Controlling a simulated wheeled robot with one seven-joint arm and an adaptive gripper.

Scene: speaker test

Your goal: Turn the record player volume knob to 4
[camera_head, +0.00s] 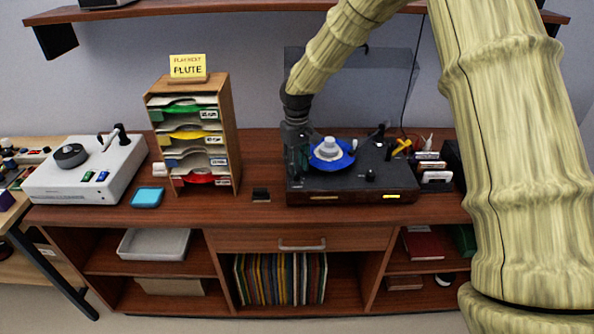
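The record player (350,188) is a dark box on the wooden sideboard, with a blue record (330,160) under a pale, stepped round piece. A small black knob (370,175) stands on its deck, right of the record; I cannot make out its pointer or any numbers, so its setting is unclear. My dark gripper (299,168) points down over the left side of the record player, left of the record and well apart from the knob. Its fingers blend into the dark deck, so I cannot tell whether they are open, shut or touching anything.
A white device (85,180) is further left. A yellow item (401,146) and small boxes (436,177) sit close on the right. My arm covers the far right. A shelf (200,8) hangs above.

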